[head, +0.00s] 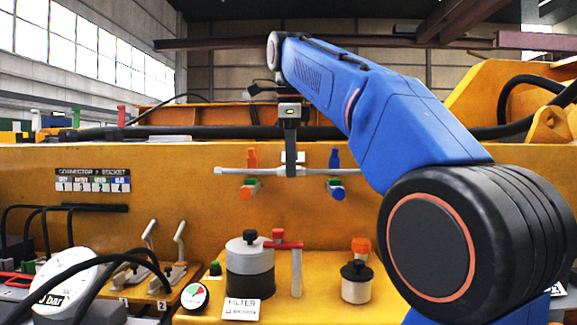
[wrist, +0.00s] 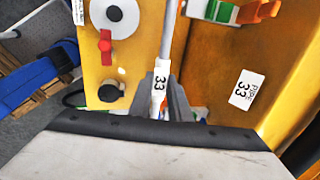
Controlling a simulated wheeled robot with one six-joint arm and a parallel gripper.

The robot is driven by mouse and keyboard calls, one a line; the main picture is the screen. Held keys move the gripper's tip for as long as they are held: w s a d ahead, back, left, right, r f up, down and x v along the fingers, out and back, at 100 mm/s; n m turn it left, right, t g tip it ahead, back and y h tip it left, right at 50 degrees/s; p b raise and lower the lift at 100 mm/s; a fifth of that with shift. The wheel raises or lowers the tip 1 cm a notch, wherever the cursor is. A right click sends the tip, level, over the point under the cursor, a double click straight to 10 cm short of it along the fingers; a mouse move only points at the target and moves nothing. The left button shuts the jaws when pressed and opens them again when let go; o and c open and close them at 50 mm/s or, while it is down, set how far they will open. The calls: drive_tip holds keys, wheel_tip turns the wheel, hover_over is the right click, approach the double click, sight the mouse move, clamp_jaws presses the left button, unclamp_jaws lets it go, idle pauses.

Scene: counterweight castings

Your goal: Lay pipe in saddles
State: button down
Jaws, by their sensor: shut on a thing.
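My gripper (head: 291,166) is shut on a thin grey pipe (head: 270,171), near its middle. The pipe lies level across the head view, in front of the yellow panel. In the wrist view the pipe (wrist: 170,35) runs up from between my dark fingers (wrist: 172,103) and carries a white tag reading 33. Two saddle-like fittings show just below the pipe: a left one with an orange knob (head: 246,192) and a right one with a blue knob (head: 339,193). Whether the pipe touches them I cannot tell. A green and orange fitting (wrist: 236,9) shows beside the pipe in the wrist view.
A PIPE 33 label (wrist: 245,90) is on the yellow surface. A grey and black filter canister (head: 250,268) with a red handle (head: 285,246) stands below, beside a smaller black-capped canister (head: 357,281). A gauge (head: 65,280), levers (head: 150,235) and black hoses crowd the left.

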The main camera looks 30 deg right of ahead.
drive_tip(key=shift+w, duration=0.1)
drive_tip(key=w+d+f, duration=0.3)
drive_tip(key=w+d, duration=0.2)
drive_tip(key=w, duration=0.3)
drive_tip(key=shift+d, duration=0.3)
idle(0.9)
drive_tip(key=c, duration=1.6)
unclamp_jaws()
drive_tip(key=shift+o, duration=0.2)
drive_tip(key=shift+r, duration=0.1)
drive_tip(key=v, duration=0.7)
drive_tip(key=shift+r, duration=0.2)
